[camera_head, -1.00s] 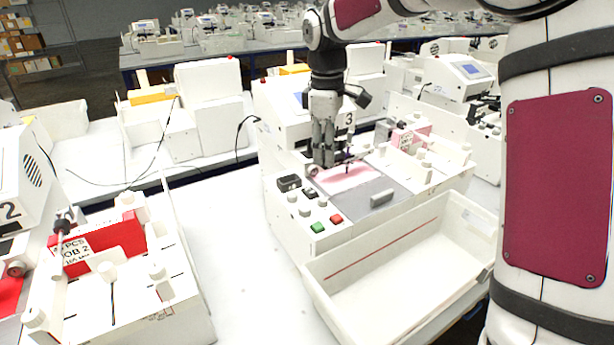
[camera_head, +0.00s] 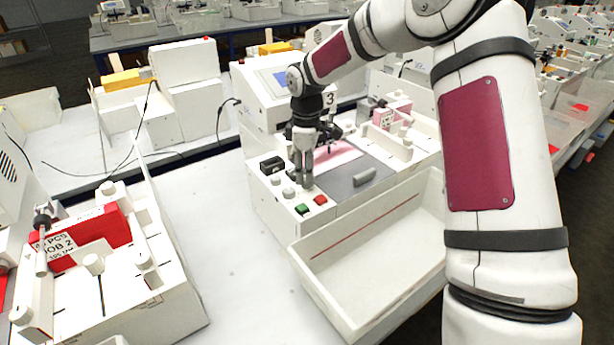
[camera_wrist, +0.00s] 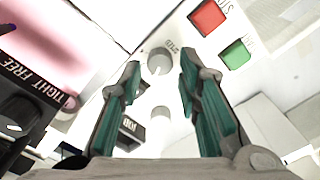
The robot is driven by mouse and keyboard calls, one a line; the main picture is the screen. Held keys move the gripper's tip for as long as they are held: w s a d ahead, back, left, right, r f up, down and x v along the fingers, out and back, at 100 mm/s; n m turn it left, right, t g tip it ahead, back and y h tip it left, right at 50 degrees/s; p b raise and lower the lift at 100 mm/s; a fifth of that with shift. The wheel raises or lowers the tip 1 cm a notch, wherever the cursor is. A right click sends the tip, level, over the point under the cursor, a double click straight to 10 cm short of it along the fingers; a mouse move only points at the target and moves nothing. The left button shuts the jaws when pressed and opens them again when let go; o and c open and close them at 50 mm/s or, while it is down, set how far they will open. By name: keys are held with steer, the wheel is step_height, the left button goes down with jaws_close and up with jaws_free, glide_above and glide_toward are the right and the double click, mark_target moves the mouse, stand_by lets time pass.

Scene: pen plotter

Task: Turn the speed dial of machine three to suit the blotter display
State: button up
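Machine three (camera_head: 262,108) stands on the table, marked with a "3". Its display (camera_head: 280,78) is a bluish screen, too small to read. In the wrist view a round grey-white dial (camera_wrist: 159,60) sits on the white panel beside lettering that looks like "SPD". A second round knob (camera_wrist: 160,112) is nearer the wrist, by a dark part marked "JOB". My gripper (camera_head: 300,183) points down over the machine's front controls. In the wrist view my gripper (camera_wrist: 160,70) is open, its green-padded fingers on either side of the dial. I cannot tell whether they touch it.
A green button (camera_head: 302,209) and a red button (camera_head: 320,200) are close to my fingers. A black "TIGHT FREE" knob (camera_wrist: 20,112) is at the left. A pink sheet (camera_head: 335,155) lies on the bed. A white tray (camera_head: 385,255) is in front; machine two's red block (camera_head: 100,230) is left.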

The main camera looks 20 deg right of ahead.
steer(key=shift+f, duration=1.15)
jaws_close()
steer(key=shift+m, duration=0.3)
steer(key=m+b, duration=0.1)
steer(key=m, duration=0.3)
steer(key=shift+m+b, duration=0.6)
steer(key=shift+m, duration=1.4)
